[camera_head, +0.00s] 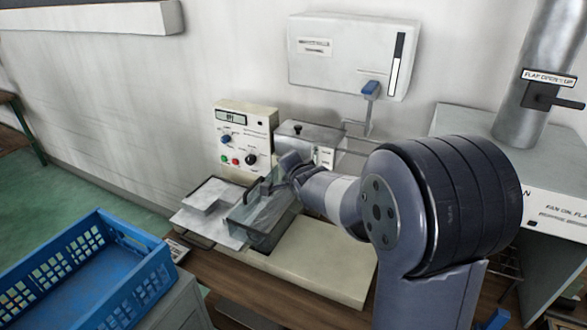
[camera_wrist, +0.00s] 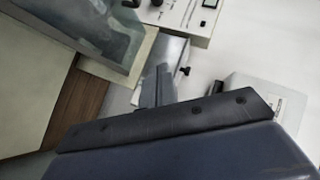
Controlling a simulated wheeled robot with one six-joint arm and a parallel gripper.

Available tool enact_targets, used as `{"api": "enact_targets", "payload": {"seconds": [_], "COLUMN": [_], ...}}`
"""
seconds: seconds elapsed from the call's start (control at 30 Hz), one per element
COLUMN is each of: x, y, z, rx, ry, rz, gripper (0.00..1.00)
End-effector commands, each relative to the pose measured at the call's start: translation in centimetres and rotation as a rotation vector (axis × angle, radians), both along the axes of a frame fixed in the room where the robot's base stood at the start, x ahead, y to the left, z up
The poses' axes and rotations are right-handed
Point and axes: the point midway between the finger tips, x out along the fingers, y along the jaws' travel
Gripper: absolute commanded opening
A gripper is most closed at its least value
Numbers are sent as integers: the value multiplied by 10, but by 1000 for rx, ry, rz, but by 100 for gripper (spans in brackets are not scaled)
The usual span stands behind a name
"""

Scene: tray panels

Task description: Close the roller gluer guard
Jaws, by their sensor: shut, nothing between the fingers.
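The roller gluer is a cream machine (camera_head: 315,268) on a wooden bench, with a control box (camera_head: 262,125) behind it. Its guard (camera_head: 258,222) is a clear, greyish panel with a dark bar along its upper edge. It looks tilted over the machine's middle, but I cannot tell its exact angle. In the wrist view the guard (camera_wrist: 95,28) fills part of the upper left. My gripper (camera_head: 284,166) is at the guard's upper back end; its shut, empty fingers (camera_wrist: 158,82) show in the wrist view. I cannot tell whether they touch the guard. My arm hides the right side of the machine.
A metal tray with grey sheets (camera_head: 208,200) lies left of the guard. A blue crate (camera_head: 90,270) stands at front left. A grey duct (camera_head: 530,60) and cabinet stand at right.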

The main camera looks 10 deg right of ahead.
Motion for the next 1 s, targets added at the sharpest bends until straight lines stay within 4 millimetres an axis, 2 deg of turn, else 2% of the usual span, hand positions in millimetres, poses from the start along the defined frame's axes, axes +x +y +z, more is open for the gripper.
{"api": "enact_targets", "payload": {"seconds": [0.03,0.1,0.33,0.67,1.0], "x": [2,6,17,35,57], "y": [5,9,22,51,83], "z": [-8,-9,-3,-7,-26], "rx": [-23,-60,-182,-385,-655], "ry": [10,31,105,242,423], "rz": [9,9,-13,-7,-6], "gripper": [0,0,0,0,0]}}
